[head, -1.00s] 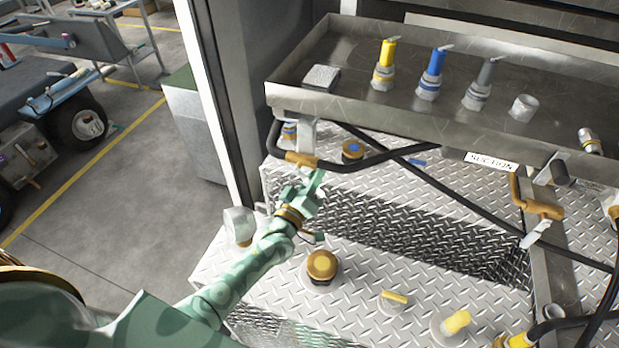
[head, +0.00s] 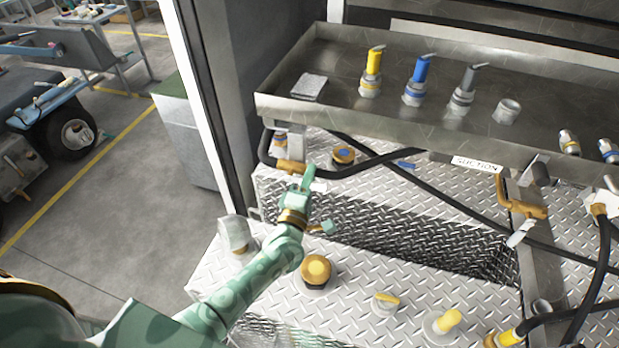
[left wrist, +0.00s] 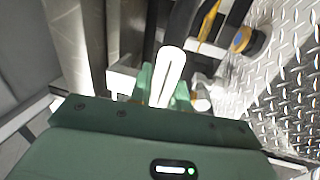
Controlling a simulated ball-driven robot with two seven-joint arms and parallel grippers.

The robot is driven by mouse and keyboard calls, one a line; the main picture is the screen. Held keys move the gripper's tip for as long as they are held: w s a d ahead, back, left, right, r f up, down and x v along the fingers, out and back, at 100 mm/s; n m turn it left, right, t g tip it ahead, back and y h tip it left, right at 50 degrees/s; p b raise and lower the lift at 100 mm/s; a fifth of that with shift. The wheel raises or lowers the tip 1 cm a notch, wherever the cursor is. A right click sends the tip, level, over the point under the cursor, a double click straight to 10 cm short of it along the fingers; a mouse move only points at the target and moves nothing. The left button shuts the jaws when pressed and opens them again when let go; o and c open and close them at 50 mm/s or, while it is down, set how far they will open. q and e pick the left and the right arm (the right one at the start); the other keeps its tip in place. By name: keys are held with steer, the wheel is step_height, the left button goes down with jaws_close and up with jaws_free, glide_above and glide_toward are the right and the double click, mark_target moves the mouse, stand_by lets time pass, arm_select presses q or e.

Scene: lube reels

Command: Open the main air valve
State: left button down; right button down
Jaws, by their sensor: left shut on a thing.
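A valve with an orange-brown body (head: 291,166) sits on the black hose under the left end of the steel tray, which I take to be the main air valve. A pale lever (head: 318,187) shows beside my left gripper (head: 306,180), just below the valve body. In the left wrist view, a long white handle (left wrist: 172,70) stands between the green fingers of the left gripper (left wrist: 164,90), which is shut on it. The fingers partly hide the lever in the head view. My right gripper is not in view.
The steel tray (head: 283,101) above holds yellow, blue and grey-topped nozzles. A second orange-brown valve (head: 522,207) hangs at right near the "SUCTION" label (head: 477,163). Black hoses (head: 455,205) cross the tread-plate.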

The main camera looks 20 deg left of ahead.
arm_select(q)
steer(key=shift+r+n, duration=0.1)
steer(key=shift+n, duration=0.3)
steer(key=c, duration=1.3)
jaws_free()
steer(key=s+f+b, duration=0.1)
steer(key=s+f, duration=0.2)
steer(key=s, duration=1.3)
steer(key=shift+d, duration=0.45)
steer(key=shift+f, duration=0.1)
